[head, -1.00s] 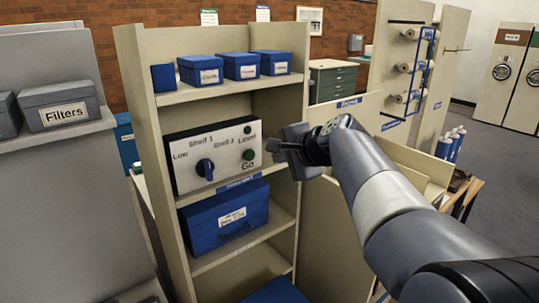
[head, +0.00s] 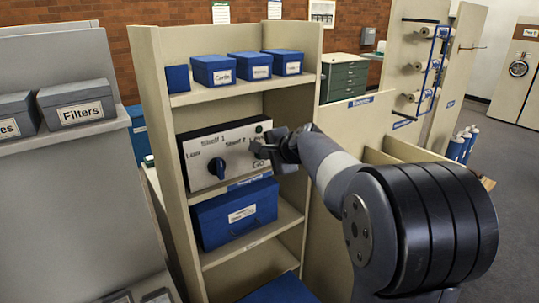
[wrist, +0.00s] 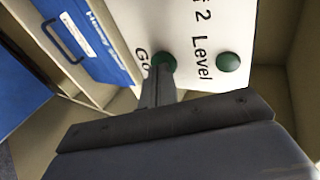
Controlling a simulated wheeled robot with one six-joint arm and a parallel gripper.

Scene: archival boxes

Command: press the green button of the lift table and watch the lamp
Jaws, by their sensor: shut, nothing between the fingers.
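My gripper (head: 259,152) is shut and empty in front of the panel's right side. In the wrist view its fingers (wrist: 160,78) reach the green button (wrist: 163,60) beside "Go" and cover its lower edge. I cannot tell whether they touch or press it. In the head view the gripper hides the button. The lamp by "Level" (wrist: 228,62) is dark green and looks unlit; it also shows in the head view (head: 259,128).
A blue box (head: 235,217) sits on the shelf below the panel, and small blue boxes (head: 213,70) stand above. The rack's right side wall (head: 297,110) is close to my gripper. A grey shelf with grey boxes (head: 78,105) stands at left.

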